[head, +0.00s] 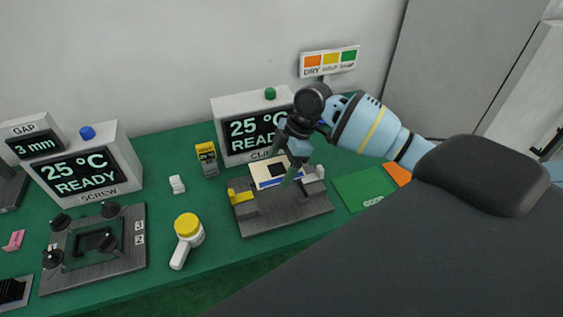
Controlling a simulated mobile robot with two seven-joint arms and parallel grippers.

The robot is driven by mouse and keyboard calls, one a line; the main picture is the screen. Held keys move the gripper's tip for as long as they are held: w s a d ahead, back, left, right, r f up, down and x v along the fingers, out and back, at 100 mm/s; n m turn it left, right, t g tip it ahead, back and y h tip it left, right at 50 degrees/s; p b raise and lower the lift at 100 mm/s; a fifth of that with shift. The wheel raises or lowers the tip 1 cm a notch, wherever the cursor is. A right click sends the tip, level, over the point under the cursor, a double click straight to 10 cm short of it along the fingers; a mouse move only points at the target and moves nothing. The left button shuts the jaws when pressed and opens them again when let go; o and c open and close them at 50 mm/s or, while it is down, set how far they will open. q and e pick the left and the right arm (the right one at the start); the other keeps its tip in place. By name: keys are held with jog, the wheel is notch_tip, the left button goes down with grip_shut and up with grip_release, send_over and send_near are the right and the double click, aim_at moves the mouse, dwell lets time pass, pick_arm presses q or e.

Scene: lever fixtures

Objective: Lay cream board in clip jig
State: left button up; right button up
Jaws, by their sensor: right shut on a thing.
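The cream board (264,176), with a dark square patch and a blue edge, is at the clip jig (285,217), over the jig's back part. The jig is a dark grey block with a yellow clip (241,196) on its left and a pale part at its right. My right gripper (287,174) reaches in from the right and is shut on the board near its right side. The gripper hides part of the board, and I cannot tell whether the board touches the jig bed. My left gripper is not in view.
Behind the jig stands a display box (225,112) reading 25 °C READY. The screw jig (133,247), a yellow-capped tool (188,232) and a small yellow-black device (207,158) are to the left. Green (362,190) and orange (397,174) pads lie right.

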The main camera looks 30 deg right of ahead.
notch_tip(320, 180, down, 4)
jog(key=shift+s+r+b, duration=0.1)
jog(key=shift+r+b, duration=0.1)
jog(key=shift+b, duration=0.25)
jog(key=shift+f+b, duration=0.6)
jog(key=shift+f, duration=1.35)
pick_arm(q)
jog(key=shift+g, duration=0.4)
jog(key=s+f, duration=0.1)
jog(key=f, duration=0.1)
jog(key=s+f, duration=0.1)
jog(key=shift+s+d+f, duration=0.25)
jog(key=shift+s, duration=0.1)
pick_arm(e)
jog(key=shift+f, duration=0.35)
jog(key=o, duration=0.9)
jog(key=shift+o, duration=0.2)
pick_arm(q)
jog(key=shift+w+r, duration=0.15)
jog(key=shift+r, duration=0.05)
pick_arm(e)
jog(key=shift+v, duration=3.95)
